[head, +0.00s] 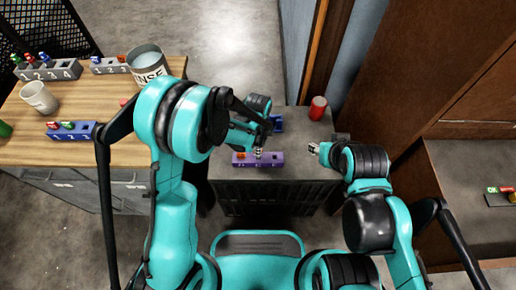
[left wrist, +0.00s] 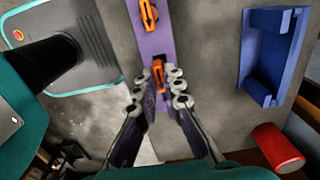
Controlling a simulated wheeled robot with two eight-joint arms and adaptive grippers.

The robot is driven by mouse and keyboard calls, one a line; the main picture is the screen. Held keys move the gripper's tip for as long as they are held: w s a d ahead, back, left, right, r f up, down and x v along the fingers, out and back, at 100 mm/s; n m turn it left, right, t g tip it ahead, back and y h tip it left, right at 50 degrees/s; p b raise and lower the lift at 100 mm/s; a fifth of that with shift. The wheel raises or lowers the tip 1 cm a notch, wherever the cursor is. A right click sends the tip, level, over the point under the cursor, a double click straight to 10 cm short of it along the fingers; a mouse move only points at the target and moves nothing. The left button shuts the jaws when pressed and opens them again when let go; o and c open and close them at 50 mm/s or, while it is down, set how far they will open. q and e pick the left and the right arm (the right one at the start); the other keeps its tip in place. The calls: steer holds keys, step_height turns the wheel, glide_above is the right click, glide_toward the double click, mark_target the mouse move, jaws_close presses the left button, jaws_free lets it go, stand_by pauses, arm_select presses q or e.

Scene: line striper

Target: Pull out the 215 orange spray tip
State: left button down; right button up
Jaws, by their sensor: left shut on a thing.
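A purple holder (head: 240,162) lies on the grey counter in front of me; it also shows in the left wrist view (left wrist: 154,38). One orange spray tip (left wrist: 148,13) is at the holder's far part in the left wrist view. Another orange spray tip (left wrist: 158,72) is between the fingertips of my left gripper (left wrist: 159,88), which is shut on it. Whether this tip is still seated in the holder is unclear, and its number is not readable. In the head view my left gripper (head: 259,151) is over the holder's middle. My right gripper (head: 314,149) is right of the holder, apart from it; its jaws are too small to judge.
A blue bracket-like holder (head: 277,123) and a red cylinder (head: 317,109) stand behind the purple holder. The wooden table (head: 95,148) at left carries a numbered grey rack (head: 49,72), a blue rack (head: 70,131) and cups. A cabinet wall is at right.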

arm_select(q)
steer(key=shift+r+p, duration=0.9)
steer(key=shift+r, duration=0.6)
